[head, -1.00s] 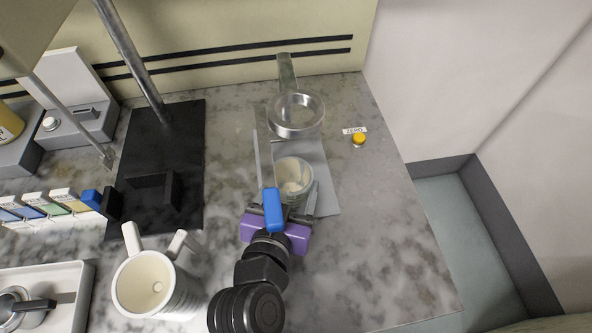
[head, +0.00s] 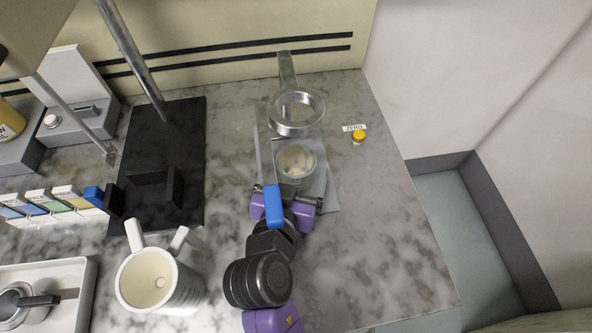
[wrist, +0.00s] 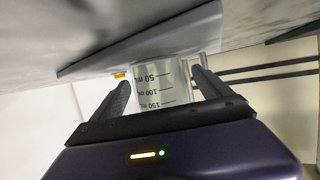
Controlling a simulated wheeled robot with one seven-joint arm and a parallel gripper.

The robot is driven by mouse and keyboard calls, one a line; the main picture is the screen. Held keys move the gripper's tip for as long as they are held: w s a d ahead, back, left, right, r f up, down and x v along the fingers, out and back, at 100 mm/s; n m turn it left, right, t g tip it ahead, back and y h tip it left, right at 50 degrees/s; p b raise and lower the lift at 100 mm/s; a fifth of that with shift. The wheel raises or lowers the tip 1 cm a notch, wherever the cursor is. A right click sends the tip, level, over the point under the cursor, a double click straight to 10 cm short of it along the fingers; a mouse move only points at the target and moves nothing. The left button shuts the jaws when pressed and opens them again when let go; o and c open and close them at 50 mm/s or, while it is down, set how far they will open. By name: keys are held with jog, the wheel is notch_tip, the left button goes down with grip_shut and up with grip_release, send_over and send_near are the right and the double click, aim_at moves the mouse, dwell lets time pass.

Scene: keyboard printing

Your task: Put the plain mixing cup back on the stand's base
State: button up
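A clear mixing cup (head: 297,164) with pale contents is over the grey plate (head: 331,198), below the metal ring (head: 296,113) in the head view. In the wrist view the cup (wrist: 160,85) shows 50, 100 and 150 ml marks, upside down. My purple gripper (head: 287,190) is at the near side of the cup. Whether the cup's bottom touches the plate is hidden.
A yellow button (head: 358,137) labelled ZERO is to the right. A large white jug (head: 155,283) stands at front left, near a black base (head: 190,135) with a post. A thin clear upright panel stands left of the cup. The counter at right is clear.

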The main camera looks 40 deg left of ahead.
jog(key=shift+r, duration=0.2)
jog(key=v, duration=1.2)
jog(key=shift+b, duration=0.4)
jog(key=shift+s+f, duration=0.1)
